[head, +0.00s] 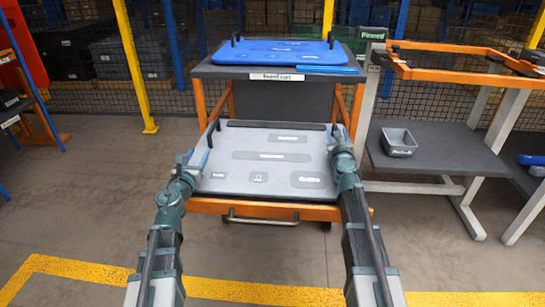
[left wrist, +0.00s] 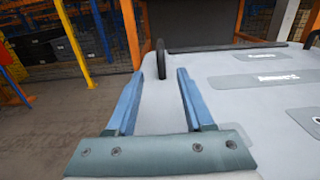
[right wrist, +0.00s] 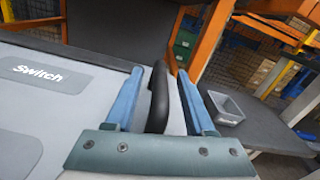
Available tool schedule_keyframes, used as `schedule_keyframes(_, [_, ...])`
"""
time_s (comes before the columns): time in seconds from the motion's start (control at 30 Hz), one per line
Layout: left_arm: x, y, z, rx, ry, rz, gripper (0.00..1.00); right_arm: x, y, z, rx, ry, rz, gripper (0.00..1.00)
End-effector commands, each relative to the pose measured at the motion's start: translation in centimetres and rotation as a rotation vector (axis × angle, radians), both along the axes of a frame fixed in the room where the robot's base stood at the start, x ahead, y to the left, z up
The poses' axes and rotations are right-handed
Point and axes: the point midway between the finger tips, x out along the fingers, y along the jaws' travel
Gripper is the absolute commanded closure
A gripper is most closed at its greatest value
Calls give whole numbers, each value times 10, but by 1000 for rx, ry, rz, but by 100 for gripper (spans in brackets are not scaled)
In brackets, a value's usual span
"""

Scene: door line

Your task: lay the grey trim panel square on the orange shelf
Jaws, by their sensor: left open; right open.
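The grey trim panel (head: 262,163) lies flat on the orange shelf (head: 265,209) of the cart, its front edge looking about parallel to the orange front rail. Labels and a dark strip along its back edge show on its top. My left gripper (head: 210,133) is open at the panel's left black handle; in the left wrist view this handle (left wrist: 161,58) stands between and just beyond the fingertips. My right gripper (head: 334,136) is open at the right side; in the right wrist view the right black handle (right wrist: 158,98) stands between the fingers. Neither gripper is shut on a handle.
A blue panel (head: 275,52) with black handles lies on the cart's dark upper deck (head: 225,70). At right stands a table with an orange frame (head: 450,62), and a grey bin (head: 398,142) on its lower shelf. Yellow posts and mesh fence stand behind. Floor at left is clear.

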Motion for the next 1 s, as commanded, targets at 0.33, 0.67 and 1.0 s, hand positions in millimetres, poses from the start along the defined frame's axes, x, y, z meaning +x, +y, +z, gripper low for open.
schedule_keyframes(0.33, [0, 0, 0, 0, 0, 0, 48, -56, 6, 0, 1, 0, 0, 46])
schedule_keyframes(0.67, [0, 0, 0, 0, 0, 0, 48, -112, 12, 0, -1, 0, 0, 46])
schedule_keyframes(1.0, [0, 0, 0, 0, 0, 0, 48, -115, 13, 0, 0, 0, 0, 46])
